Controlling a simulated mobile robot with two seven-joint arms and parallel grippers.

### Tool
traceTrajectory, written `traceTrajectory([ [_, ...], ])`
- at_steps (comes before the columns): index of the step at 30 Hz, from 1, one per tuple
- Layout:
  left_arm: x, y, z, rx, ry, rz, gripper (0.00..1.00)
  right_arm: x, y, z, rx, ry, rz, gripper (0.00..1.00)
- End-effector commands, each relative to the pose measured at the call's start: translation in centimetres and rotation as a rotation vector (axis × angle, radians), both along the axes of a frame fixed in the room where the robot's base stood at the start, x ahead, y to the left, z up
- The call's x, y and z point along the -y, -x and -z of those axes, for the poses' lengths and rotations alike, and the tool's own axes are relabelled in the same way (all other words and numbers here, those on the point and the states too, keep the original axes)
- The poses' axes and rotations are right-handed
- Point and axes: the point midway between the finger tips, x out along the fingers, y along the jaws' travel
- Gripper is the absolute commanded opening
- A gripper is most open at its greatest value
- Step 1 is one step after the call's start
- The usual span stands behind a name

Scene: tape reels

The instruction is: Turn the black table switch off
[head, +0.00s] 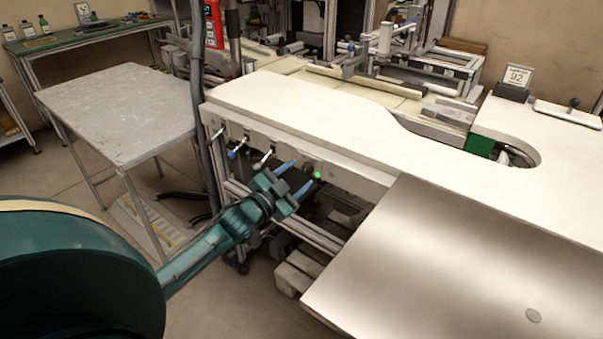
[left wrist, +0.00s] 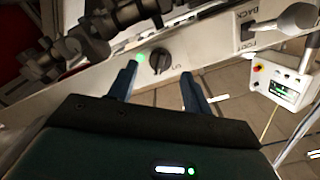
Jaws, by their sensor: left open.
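The black table switch (left wrist: 159,62) is a round knob on the pale front panel below the white table top (head: 300,115). In the left wrist view the knob appears between and just beyond the fingertips of the left gripper (left wrist: 159,72). I cannot tell whether they touch it. My right gripper is not in view.
A lever (left wrist: 297,18) with a BACK label is on the same panel. Several levers (head: 262,160) stick out from the panel left of my gripper. A brushed metal plate (head: 450,260) is at the right. A grey metal table (head: 120,110) stands at the left.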

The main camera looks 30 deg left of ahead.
Motion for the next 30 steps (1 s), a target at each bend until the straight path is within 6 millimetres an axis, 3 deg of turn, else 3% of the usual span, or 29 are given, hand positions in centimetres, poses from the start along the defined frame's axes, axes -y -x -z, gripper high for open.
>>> traceTrajectory([
  [6,0.1,-2.0,0.0,-0.001,0.001,-0.001,0.50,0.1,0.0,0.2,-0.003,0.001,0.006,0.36],
  [16,0.2,-2.4,0.0,-0.001,0.001,-0.001,0.50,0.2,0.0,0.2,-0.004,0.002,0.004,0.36],
  [30,0.2,-2.3,0.1,-0.001,0.001,-0.001,0.12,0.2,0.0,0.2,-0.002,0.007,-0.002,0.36],
])
